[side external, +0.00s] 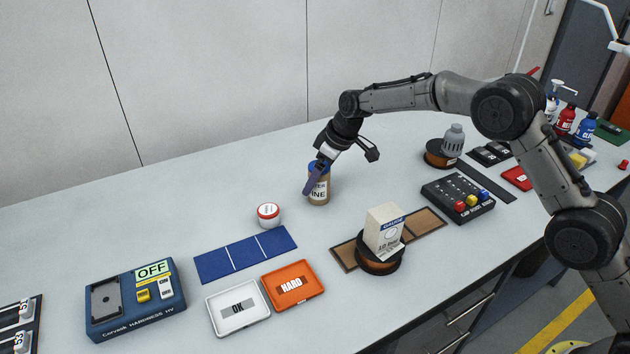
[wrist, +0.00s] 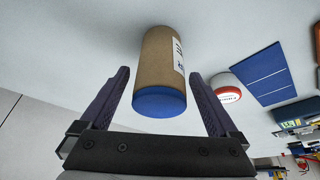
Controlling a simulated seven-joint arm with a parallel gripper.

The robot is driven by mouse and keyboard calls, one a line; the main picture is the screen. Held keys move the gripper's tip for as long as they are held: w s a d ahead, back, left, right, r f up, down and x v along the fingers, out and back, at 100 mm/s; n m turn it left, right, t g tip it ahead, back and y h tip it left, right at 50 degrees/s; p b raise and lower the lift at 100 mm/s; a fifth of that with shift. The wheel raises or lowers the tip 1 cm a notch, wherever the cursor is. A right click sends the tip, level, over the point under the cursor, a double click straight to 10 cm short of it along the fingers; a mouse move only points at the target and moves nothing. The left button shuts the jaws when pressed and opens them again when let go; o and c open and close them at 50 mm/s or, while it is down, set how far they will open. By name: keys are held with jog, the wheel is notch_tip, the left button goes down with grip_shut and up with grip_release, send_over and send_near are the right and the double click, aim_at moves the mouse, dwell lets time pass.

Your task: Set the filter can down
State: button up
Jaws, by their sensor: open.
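The filter can (side external: 319,190) is a tan cylinder with a blue lid and a white label, part of which reads "INE". It stands upright on the grey bench. In the wrist view the can (wrist: 163,65) lies between the two fingers, its blue end toward me. My gripper (side external: 314,178) is at the can's top with a finger along its side. In the wrist view my gripper (wrist: 160,90) is open, with a gap between each finger and the can.
A white and red round tin (side external: 268,215) stands left of the can, beside a blue mat (side external: 245,254). An orange HARD tray (side external: 293,286) and a white OK tray (side external: 238,308) lie in front. A white box (side external: 384,230) stands on a spool to the right. The bench behind the can is clear.

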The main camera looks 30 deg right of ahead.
jog(key=v, duration=1)
jog(key=s+d+r+m, duration=0.1)
jog(key=s+d+r, duration=0.25)
jog(key=s, duration=0.35)
jog(key=s+d+r+m+t+h, duration=0.1)
jog(key=s+d+r, duration=0.1)
jog(key=s+r, duration=0.35)
jog(key=s+d+r+m, duration=0.1)
jog(key=s+d+r, duration=0.15)
jog(key=s, duration=0.45)
jog(key=s+d+f+m, duration=0.2)
jog(key=s, duration=1)
jog(key=s+d+f+m+t+h, duration=0.1)
jog(key=s+d+f+m, duration=0.1)
jog(key=s, duration=1)
jog(key=shift+s+d+f+h, duration=0.15)
jog(key=shift+d+f+h, duration=0.15)
jog(key=shift+d+f, duration=0.2)
